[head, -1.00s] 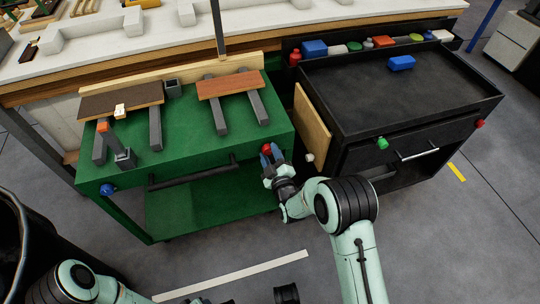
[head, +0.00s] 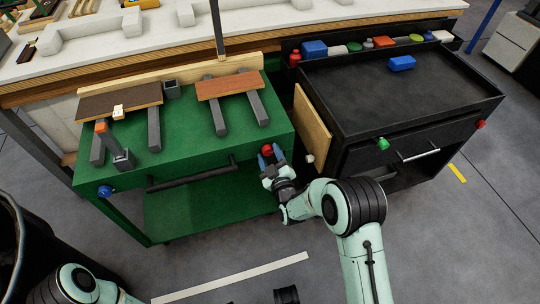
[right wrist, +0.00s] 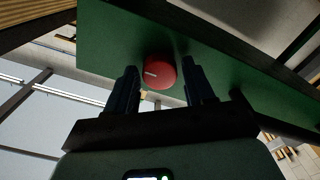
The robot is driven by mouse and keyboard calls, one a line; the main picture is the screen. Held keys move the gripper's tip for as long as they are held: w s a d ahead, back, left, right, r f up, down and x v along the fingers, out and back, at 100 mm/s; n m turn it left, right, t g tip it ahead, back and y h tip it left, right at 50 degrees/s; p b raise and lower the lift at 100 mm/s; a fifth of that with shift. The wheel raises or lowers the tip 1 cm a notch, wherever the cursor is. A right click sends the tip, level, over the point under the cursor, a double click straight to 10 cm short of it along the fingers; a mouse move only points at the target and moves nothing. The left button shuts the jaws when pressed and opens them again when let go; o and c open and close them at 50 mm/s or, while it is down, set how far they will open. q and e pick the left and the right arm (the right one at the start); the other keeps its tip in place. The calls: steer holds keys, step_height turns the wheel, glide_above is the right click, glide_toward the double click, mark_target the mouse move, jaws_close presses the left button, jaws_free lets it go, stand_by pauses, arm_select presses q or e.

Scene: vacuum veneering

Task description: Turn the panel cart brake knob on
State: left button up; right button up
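The green cart (head: 185,165) carries panels and has a red round knob (head: 266,149) at its front right corner. A blue knob (head: 106,191) is at its front left corner. No label shows which knob is the brake. My right gripper (head: 272,155) is open in front of the red knob. In the right wrist view, the red knob (right wrist: 159,72) lies between the two spread fingers of the gripper (right wrist: 160,80), with gaps visible on both sides. A short white mark on its face points left there. My left gripper is out of view.
A black cart (head: 400,105) stands to the right with a green knob (head: 383,143) and another red knob (head: 480,124). A wooden board (head: 312,125) leans between the carts. The green cart has a dark handle bar (head: 190,174).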

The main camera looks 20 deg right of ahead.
steer(key=shift+o, duration=0.6)
steer(key=shift+s, duration=0.3)
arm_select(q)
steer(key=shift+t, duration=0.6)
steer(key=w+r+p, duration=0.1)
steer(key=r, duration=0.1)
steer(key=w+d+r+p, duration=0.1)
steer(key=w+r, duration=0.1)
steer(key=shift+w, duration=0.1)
arm_select(e)
steer(key=s, duration=1.2)
steer(key=shift+s+d, duration=0.2)
steer(key=shift+s, duration=0.2)
